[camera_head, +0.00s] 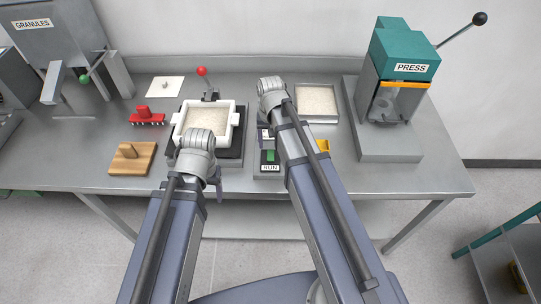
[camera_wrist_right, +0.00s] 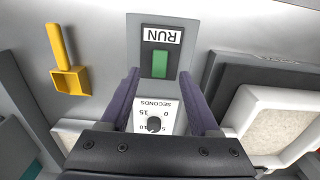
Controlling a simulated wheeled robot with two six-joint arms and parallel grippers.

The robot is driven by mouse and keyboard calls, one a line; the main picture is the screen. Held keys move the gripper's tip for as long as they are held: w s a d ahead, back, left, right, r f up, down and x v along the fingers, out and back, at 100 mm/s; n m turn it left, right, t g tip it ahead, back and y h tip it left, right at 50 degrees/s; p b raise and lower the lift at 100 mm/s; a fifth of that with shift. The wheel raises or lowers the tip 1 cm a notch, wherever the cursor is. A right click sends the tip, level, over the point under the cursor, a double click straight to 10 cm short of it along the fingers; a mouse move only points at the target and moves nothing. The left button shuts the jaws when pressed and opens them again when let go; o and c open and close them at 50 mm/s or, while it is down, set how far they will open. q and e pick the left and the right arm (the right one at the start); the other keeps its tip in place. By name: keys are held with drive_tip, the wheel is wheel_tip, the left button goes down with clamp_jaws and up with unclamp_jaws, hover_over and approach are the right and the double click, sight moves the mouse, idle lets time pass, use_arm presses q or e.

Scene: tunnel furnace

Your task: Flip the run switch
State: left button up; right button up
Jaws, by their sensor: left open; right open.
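The run switch is a green rocker (camera_wrist_right: 160,64) on a dark plate under a RUN label, which appears upside down in the right wrist view. In the head view the green rocker (camera_head: 271,156) shows just left of my right forearm. My right gripper (camera_wrist_right: 159,76) is open and empty, its two purple fingers on either side of the lower part of the switch plate in the picture. Whether they touch the box is not clear. A SECONDS dial (camera_wrist_right: 154,124) sits between the fingers. My left gripper (camera_head: 219,180) is mostly hidden by its wrist, near the table's front edge.
A white-framed tray (camera_head: 236,116) stands left of the switch box, with a red-knobbed lever (camera_head: 201,71) behind it. A yellow scoop (camera_wrist_right: 69,77) lies on the other side. The press (camera_head: 399,75) stands at the right, and a wooden block (camera_head: 132,158) lies at the left.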

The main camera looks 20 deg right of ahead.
sight(270, 157)
wheel_tip(270, 157, down, 6)
drive_tip(key=b, duration=0.5)
drive_tip(key=shift+f+b, duration=0.25)
drive_tip(key=shift+b, duration=0.15)
clamp_jaws()
